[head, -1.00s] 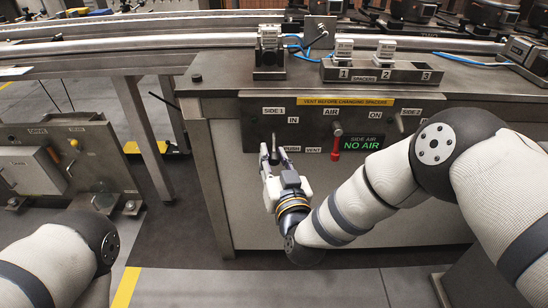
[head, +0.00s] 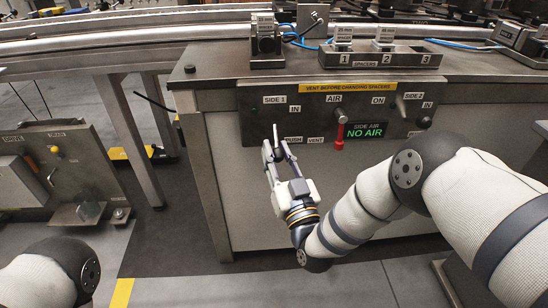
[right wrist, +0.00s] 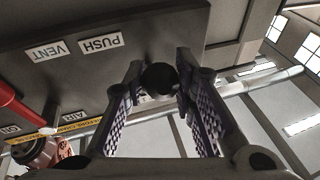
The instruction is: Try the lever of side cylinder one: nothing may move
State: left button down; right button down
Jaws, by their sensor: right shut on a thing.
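The side 1 lever (head: 276,131) hangs on the dark control panel (head: 255,122), below the "SIDE 1" label and beside "IN". My right gripper (head: 274,153) is at its lower end. In the right wrist view its two ribbed fingers (right wrist: 160,95) stand on either side of the lever's round black knob (right wrist: 160,78) and are shut on it. The finger contact is partly hidden by the angle. Only my left arm shows, at the lower left; its gripper is out of view.
The red air handle (head: 339,138) points down toward "VENT", beside a green "NO AIR" display (head: 366,131). The side 2 lever (head: 401,105) is at the panel's right. A spacer rack (head: 380,60) and a small block fixture (head: 265,45) stand on the bench top above.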

jog(key=c, duration=1.3)
grip_release()
jog(key=v, duration=1.2)
jog(key=shift+s, duration=0.1)
